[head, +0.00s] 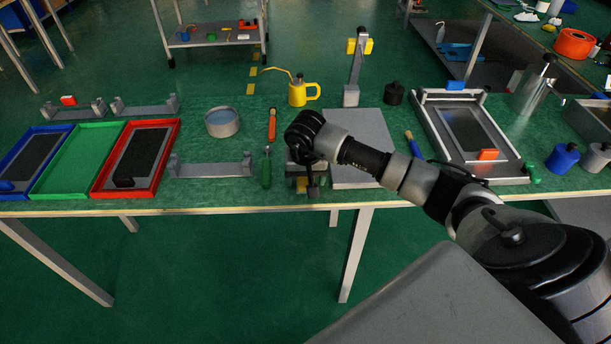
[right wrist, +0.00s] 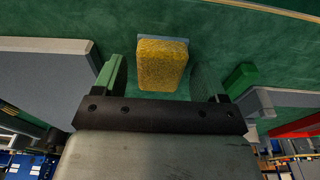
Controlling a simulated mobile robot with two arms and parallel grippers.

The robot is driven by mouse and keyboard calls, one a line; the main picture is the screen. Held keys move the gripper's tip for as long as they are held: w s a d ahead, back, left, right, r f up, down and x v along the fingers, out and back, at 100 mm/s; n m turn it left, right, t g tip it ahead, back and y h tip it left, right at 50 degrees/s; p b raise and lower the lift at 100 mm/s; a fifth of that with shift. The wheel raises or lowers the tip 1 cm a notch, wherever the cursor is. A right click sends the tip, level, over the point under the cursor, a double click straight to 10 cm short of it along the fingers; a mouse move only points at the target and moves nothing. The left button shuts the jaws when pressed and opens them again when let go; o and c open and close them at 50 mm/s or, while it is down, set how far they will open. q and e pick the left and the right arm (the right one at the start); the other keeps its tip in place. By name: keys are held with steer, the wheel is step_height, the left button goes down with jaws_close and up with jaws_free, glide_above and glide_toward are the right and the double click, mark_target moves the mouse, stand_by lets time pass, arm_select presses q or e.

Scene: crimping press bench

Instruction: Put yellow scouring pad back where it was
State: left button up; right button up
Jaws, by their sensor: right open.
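The yellow scouring pad (right wrist: 162,65) lies on the green bench top in the right wrist view, with a grey-blue strip along its far edge. My right gripper (right wrist: 160,78) is open, with one finger to each side of the pad and visible gaps between. In the head view the right gripper (head: 308,184) is over the front edge of the bench, and the arm and gripper hide most of the pad there. I cannot tell exactly how high the fingers are above the bench. My left gripper is not in view.
A grey plate (head: 360,130) lies right of the gripper. A green-handled tool (head: 266,170) and a grey rack (head: 212,170) lie left of it. The red tray (head: 160,185) is further left. A yellow oil can (head: 303,94) stands behind.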

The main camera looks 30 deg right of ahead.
mark_target(305, 184)
steer(key=shift+r, duration=0.2)
step_height(305, 184, up, 12)
steer(key=s, duration=0.1)
steer(key=shift+s+a, duration=0.3)
steer(key=shift+a, duration=0.15)
steer(key=shift+f, duration=0.15)
